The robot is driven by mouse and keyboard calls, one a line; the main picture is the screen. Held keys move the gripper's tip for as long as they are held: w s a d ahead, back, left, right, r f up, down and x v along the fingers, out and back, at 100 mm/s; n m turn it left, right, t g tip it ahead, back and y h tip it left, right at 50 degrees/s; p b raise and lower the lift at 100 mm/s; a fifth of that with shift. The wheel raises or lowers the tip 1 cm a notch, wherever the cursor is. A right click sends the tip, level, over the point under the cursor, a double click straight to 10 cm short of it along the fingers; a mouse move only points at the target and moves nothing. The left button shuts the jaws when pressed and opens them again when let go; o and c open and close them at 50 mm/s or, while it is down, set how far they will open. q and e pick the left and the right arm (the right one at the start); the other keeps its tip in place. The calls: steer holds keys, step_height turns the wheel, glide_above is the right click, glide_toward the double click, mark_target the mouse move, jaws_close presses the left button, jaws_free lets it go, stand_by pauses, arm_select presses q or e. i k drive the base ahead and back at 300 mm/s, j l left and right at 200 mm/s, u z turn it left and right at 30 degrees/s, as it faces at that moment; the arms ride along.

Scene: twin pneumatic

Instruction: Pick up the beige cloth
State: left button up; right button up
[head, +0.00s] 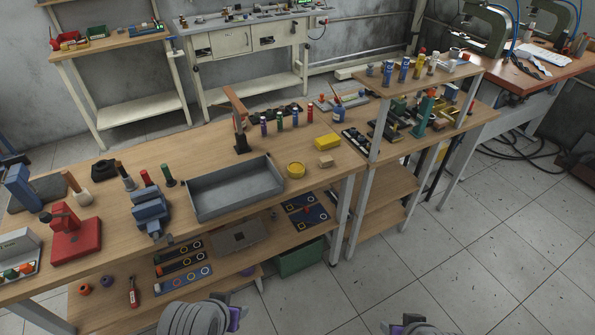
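A small beige folded piece (326,161), which looks like the beige cloth, lies on the wooden workbench (240,115) near its front edge, right of the middle. It sits just in front of a yellow folded piece (327,142) and right of a round yellow dish (295,170). My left gripper (236,314) is at the bottom edge, in front of the bench and well away from the beige piece. My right gripper (410,325) is at the bottom edge over the floor, also far from it. Both are cut off, and their fingers are not clear.
A grey metal tray (233,187) stands left of the yellow dish. Several coloured bottles (281,121) stand behind. A raised shelf (420,72) with its post (375,130) stands to the right. A lower shelf (215,275) holds flat panels.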

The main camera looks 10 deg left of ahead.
mark_target(325, 161)
steer(key=i+u, duration=0.35)
steer(key=i+l+u, duration=0.3)
steer(key=i, duration=0.2)
steer(key=i+l+u, duration=0.15)
steer(key=i+u, duration=0.2)
